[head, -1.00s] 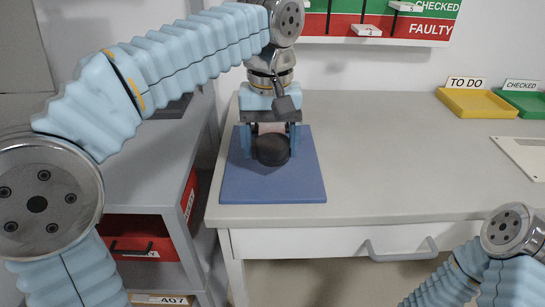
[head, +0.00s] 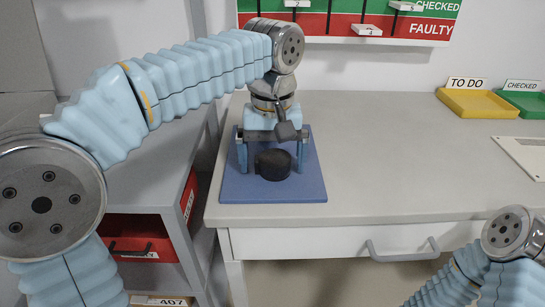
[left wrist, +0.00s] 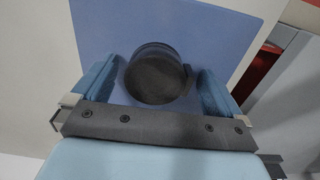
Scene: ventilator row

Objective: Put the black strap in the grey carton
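The black strap (head: 273,165) is a dark round roll on the blue mat (head: 235,185), near the table's front left. My left gripper (head: 272,152) points down over it and is open, one blue finger on each side. The left wrist view shows the strap (left wrist: 155,75) between the fingers, with a gap to each. In that view its top is dark and round, with a small tab on its right side. I cannot pick out a grey carton for certain. Part of my right arm shows at the lower right, but its gripper does not.
The pale table (head: 400,170) is clear in its middle. Yellow (head: 478,104) and green (head: 525,104) trays stand at the back right, with a white panel (head: 530,155) in front. Left is a grey shelf unit (head: 150,185) with red bins (head: 140,240). A red and green board hangs behind.

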